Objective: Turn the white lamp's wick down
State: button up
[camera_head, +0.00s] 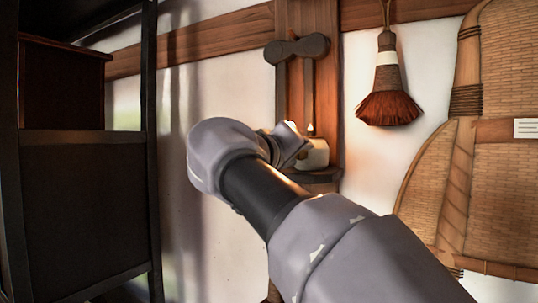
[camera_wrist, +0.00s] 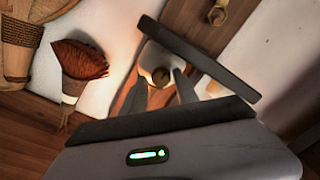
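The white lamp (camera_head: 316,153) stands on a small dark shelf (camera_head: 318,176) against a wooden post, with a small flame (camera_head: 310,129) at its top. In the wrist view the lamp (camera_wrist: 153,53) lies straight ahead of my gripper, with a round brown knob (camera_wrist: 161,77) facing me. My gripper (camera_wrist: 160,86) is open, its two fingers to either side of the knob in that picture. I cannot tell whether they touch it. In the head view my gripper (camera_head: 291,145) is at the lamp's left side, and my wrist hides part of it.
A red-brown hand broom (camera_head: 388,90) hangs on the wall right of the post, beside large woven basketry (camera_head: 505,190). A dark double-ended fitting (camera_head: 297,48) is on the post above the lamp. A dark cabinet (camera_head: 85,200) stands at the left. Bare wall lies between.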

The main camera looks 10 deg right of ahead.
jog(key=shift+o, duration=0.5)
jog(key=shift+f, duration=0.1)
jog(key=p+v, duration=0.1)
jog(key=v, duration=1.6)
jog(key=shift+s+a+p, duration=0.15)
jog(key=shift+p, duration=0.15)
